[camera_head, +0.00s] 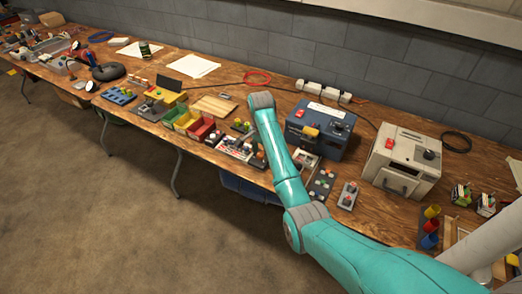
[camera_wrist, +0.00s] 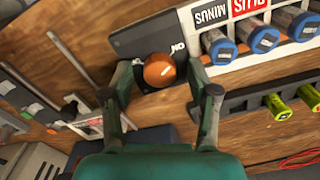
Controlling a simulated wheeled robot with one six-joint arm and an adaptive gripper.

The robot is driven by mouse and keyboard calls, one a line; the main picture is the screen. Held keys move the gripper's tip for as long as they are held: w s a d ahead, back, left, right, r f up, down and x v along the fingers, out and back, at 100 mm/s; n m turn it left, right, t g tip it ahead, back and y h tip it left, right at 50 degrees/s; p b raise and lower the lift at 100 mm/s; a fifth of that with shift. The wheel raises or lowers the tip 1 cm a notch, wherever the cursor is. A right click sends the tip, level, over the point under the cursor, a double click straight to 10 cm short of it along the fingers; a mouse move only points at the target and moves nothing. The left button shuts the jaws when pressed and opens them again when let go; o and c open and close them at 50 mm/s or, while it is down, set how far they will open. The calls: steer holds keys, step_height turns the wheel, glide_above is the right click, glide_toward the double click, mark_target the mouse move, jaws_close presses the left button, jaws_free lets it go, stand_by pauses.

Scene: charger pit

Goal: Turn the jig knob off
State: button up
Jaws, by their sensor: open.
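The jig knob (camera_wrist: 159,70) is a round orange-brown knob in the wrist view, at the edge of a dark grey plate (camera_wrist: 142,39). An upside-down "ON" label is just to its right. My gripper (camera_wrist: 161,76) is open, with one finger on each side of the knob and a gap showing on both sides. I cannot tell how far above the knob the fingertips are. The knob's lower side and base are partly hidden. In the head view my arm hides the gripper and the knob.
In the wrist view, blue-capped cells (camera_wrist: 219,45) in a white holder marked MINUS and PLUS and a black rack with green cells (camera_wrist: 277,106) crowd the right finger. In the head view, a blue box (camera_head: 322,130) and a beige box (camera_head: 400,165) stand right of my arm.

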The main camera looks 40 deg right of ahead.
steer(key=shift+c, duration=0.3)
jaws_close()
steer(key=shift+n, duration=0.4)
steer(key=n, duration=0.4)
steer(key=shift+n, duration=0.4)
steer(key=n, duration=0.6)
steer(key=shift+s, duration=0.1)
steer(key=n, duration=0.6)
steer(key=shift+d+n, duration=0.1)
steer(key=shift+n, duration=0.3)
steer(key=n, duration=0.5)
steer(key=shift+n, duration=0.4)
